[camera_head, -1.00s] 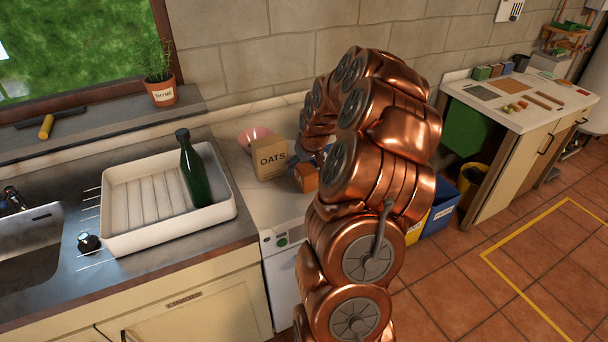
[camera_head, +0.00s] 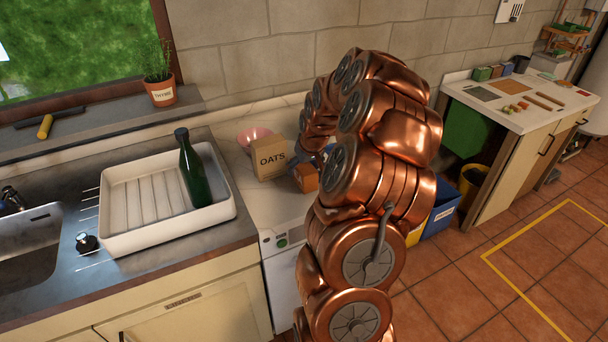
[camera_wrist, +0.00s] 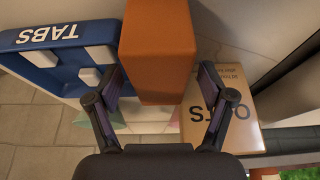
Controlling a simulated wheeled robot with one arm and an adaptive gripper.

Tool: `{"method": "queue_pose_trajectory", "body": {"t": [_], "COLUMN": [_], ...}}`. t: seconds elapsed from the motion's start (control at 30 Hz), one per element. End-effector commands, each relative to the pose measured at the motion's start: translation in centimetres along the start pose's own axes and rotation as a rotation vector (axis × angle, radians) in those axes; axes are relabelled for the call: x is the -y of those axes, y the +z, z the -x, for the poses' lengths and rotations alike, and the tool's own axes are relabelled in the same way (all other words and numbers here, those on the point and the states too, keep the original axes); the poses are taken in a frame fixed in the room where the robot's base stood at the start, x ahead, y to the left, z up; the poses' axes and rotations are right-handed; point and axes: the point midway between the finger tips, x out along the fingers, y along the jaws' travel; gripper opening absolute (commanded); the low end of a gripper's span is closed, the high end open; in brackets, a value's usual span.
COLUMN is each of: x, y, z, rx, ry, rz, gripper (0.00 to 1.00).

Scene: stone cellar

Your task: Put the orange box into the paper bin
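The orange box (camera_head: 306,179) stands on the light counter beside the oats box, partly hidden by my copper arm. In the wrist view the orange box (camera_wrist: 158,50) reaches between the two fingertips of my gripper (camera_wrist: 160,78). The fingers are spread on either side of it; a small gap shows at the right finger, and contact at the left one is unclear. In the head view my gripper is mostly hidden behind my arm. A blue bin (camera_head: 441,217) with a white label stands on the floor right of my arm; its label is too small to read.
The oats box (camera_head: 269,158) and a pink bowl (camera_head: 252,138) are close to the orange box. A blue TABS box (camera_wrist: 60,62) is on its other side. A white tray (camera_head: 120,246) holds a green bottle (camera_head: 192,170). A yellow bin (camera_head: 416,234) is beside the blue one. Open floor lies right.

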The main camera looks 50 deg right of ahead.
Motion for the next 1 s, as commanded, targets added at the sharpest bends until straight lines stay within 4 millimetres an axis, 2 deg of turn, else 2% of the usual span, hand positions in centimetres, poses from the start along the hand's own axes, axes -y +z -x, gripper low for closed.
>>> {"method": "queue_pose_trajectory", "body": {"t": [0.07, 0.53, 1.0], "x": [0.0, -0.01, -0.02], "y": [0.0, 0.0, -0.32], "z": [0.0, 0.0, 0.74], "rx": [0.0, 0.0, 0.0], "ry": [0.0, 0.0, 0.0], "rz": [0.0, 0.0, 0.0], "gripper": [0.72, 0.23, 0.23]}}
